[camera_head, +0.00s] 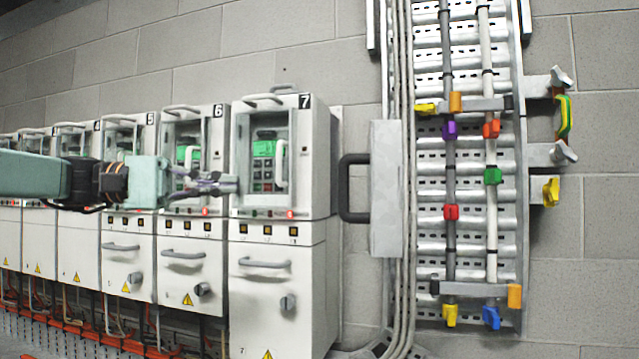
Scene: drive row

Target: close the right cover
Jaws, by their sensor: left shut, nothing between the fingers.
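My left gripper (236,185) comes in from the left and is shut with nothing in its fingers. Its tips show in front of the left edge of cabinet 7 (320,200). Whether they touch it I cannot tell. Cabinet 7 has a windowed front cover (262,113) with a light upright handle (281,163). Cabinet 6 (208,118) has a similar front, partly hidden behind my gripper. Which one is the right cover, and whether it stands ajar, I cannot tell. My right gripper is out of view.
A grey panel (388,215) with a black handle (346,188) juts out right of cabinet 7. A cable ladder (512,170) with coloured clamps is on the wall further right. Drawer handles (265,263) and knobs (288,302) stick out below. Orange rails (90,336) run low at left.

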